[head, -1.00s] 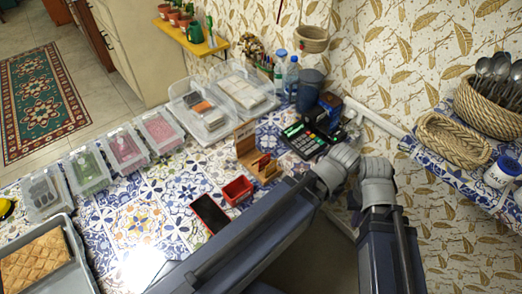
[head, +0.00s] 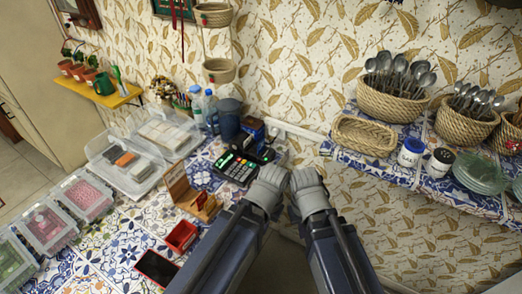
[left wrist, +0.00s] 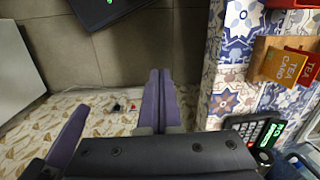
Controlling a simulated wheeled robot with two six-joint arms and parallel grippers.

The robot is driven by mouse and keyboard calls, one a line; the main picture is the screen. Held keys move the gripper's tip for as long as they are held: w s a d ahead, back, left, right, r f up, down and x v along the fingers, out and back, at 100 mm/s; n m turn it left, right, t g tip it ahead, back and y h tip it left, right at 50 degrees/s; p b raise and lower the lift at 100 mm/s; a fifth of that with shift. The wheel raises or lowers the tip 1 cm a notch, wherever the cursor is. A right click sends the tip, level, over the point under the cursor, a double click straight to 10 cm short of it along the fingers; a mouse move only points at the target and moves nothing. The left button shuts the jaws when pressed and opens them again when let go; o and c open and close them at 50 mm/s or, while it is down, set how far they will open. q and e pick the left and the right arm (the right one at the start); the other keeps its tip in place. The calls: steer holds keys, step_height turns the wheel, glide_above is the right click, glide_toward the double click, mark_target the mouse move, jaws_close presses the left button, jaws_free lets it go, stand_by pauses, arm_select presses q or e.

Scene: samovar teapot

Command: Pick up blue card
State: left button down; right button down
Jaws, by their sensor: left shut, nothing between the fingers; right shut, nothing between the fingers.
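I cannot make out a blue card in any view. A wooden card holder (head: 178,186) stands on the tiled counter left of my arms. In the left wrist view a yellow tea card (left wrist: 277,65) and a red card (left wrist: 305,70) stand at the holder. My left gripper (left wrist: 160,90) is shut and empty, over the gap beside the counter. The fingertips are hard to see there.
A card terminal (head: 238,165) sits by the wall, with a small blue box (head: 254,127) behind it. A red tray (head: 181,237) and a dark red-edged tablet (head: 156,267) lie on the counter. A shelf with baskets (head: 364,135) is at right.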

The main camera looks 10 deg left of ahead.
arm_select(q)
steer(key=c, duration=1.5)
jaws_free()
steer(key=shift+w, duration=0.15)
steer(key=o, duration=0.5)
steer(key=w+r+t+h+p, duration=0.1)
steer(key=w+r+p, duration=0.1)
steer(key=w, duration=1.6)
steer(key=shift+w+a+r+t+h+p, duration=0.2)
steer(key=shift+w+r+t+h+p, duration=0.1)
steer(key=shift+w+r+t+h, duration=0.1)
steer(key=t+h+p, duration=0.1)
steer(key=t+p, duration=0.1)
steer(key=t, duration=0.1)
glide_toward(261, 149)
steer(key=w+r, duration=0.2)
steer(key=shift+m, duration=0.3)
steer(key=b+x, duration=0.8)
steer(key=shift+s+d+f, duration=0.15)
steer(key=shift+s+f, duration=0.15)
steer(key=shift+s, duration=0.05)
steer(key=shift+r, duration=0.1)
